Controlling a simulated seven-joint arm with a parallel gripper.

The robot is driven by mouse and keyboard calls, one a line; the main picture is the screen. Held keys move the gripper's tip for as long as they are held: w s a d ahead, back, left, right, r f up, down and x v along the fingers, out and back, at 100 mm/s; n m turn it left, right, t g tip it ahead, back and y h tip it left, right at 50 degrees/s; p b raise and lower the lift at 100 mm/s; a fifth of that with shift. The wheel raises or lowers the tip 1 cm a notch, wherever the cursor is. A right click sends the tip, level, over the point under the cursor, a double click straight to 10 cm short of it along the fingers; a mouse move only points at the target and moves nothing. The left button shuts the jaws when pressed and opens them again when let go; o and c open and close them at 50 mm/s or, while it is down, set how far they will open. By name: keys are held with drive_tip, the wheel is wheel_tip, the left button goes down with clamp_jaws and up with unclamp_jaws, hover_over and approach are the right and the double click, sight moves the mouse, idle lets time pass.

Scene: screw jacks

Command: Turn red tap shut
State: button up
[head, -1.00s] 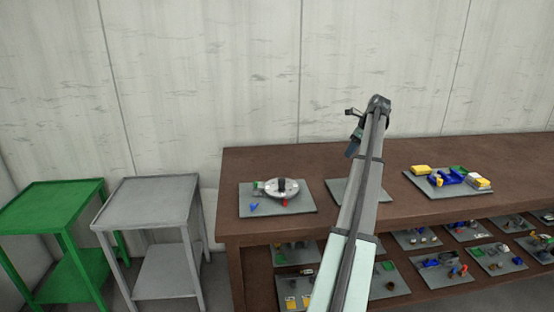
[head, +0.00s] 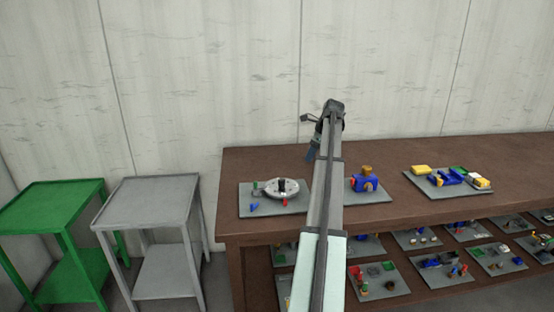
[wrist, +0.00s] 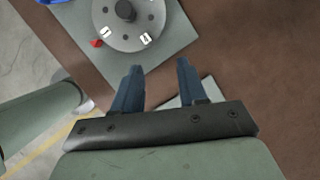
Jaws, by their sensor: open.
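A small red tap (head: 285,202) sticks out from the front rim of a round grey disc (head: 289,185) with a dark knob in its middle. The disc stands on a grey plate (head: 245,208) at the table's left end. In the wrist view the red tap (wrist: 96,43) lies at the disc's lower left rim, ahead and left of my gripper. My gripper (wrist: 158,72) is open, its two dark blue fingers apart and empty. They are clear of the disc and tap. In the head view my gripper (head: 309,152) hangs behind and right of the disc.
A blue block with a brown top (head: 365,181) stands right of my arm. Another plate (head: 420,182) holds yellow, blue and green parts. Two side tables, green (head: 55,200) and grey (head: 150,205), stand at left.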

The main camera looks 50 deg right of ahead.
drive_tip(key=w+a+f+n, duration=0.2)
drive_tip(key=w+a+n, duration=0.1)
drive_tip(key=w+a, duration=0.5)
drive_tip(key=w, duration=0.2)
drive_tip(key=shift+w+a+f, duration=0.15)
drive_tip(key=shift+w+a, duration=0.15)
drive_tip(key=shift+w, duration=0.05)
wheel_tip(320, 180, up, 6)
drive_tip(key=n+g, duration=0.4)
drive_tip(key=n, duration=0.2)
hover_over(353, 179)
drive_tip(key=shift+h, duration=0.4)
wheel_tip(353, 179, down, 13)
drive_tip(key=shift+d+f, duration=0.15)
drive_tip(key=shift+f, duration=0.05)
drive_tip(key=shift+c, duration=0.4)
